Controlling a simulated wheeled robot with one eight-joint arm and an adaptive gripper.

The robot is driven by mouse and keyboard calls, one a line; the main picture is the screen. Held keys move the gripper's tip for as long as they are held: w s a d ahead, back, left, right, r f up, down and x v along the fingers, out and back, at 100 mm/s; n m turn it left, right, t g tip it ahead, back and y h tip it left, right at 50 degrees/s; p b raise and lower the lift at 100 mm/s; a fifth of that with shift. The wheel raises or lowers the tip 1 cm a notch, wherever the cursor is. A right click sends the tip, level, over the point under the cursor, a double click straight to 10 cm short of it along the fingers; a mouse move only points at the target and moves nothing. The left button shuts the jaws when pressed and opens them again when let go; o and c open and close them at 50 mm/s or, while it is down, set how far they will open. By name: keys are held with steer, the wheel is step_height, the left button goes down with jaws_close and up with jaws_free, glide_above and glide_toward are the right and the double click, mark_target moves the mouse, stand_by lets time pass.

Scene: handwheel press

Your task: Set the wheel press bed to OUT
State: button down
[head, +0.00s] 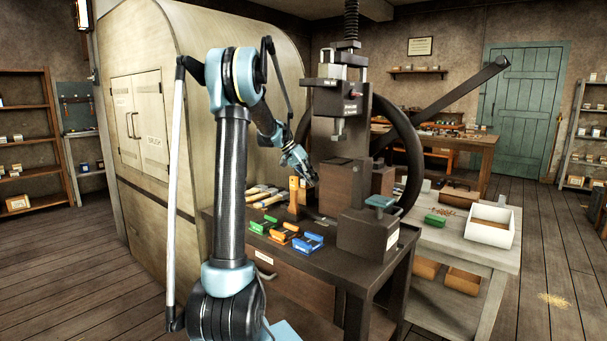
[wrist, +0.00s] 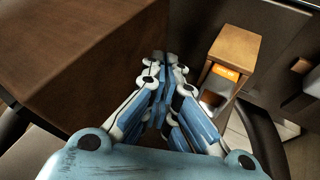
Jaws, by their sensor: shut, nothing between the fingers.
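The wheel press (head: 340,112) stands on a dark bench, with a large dark handwheel (head: 412,150) behind its column. A brown block (head: 340,178) sits under the ram; I cannot tell if it is the bed, and I can read no OUT mark. My gripper (head: 314,182) is beside this block's left side, shut and empty. In the wrist view my gripper (wrist: 166,58) has its fingertips together, close to a large brown face (wrist: 85,60); contact is unclear. A wooden post with an orange label (head: 295,192) stands just left of the gripper; a similar post shows in the wrist view (wrist: 235,50).
Green, orange and blue pieces (head: 283,234) lie along the bench's front edge. Several wooden-handled tools (head: 265,194) lie behind them. A dark box with a teal top (head: 368,232) stands at the front right. A white tray (head: 491,224) sits on the side table.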

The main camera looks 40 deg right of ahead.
steer(key=shift+s+d+r, duration=0.1)
steer(key=shift+s+d, duration=0.1)
steer(key=shift+s, duration=0.6)
steer(key=shift+s+d, duration=0.2)
steer(key=shift+s, duration=0.6)
steer(key=shift+s, duration=0.15)
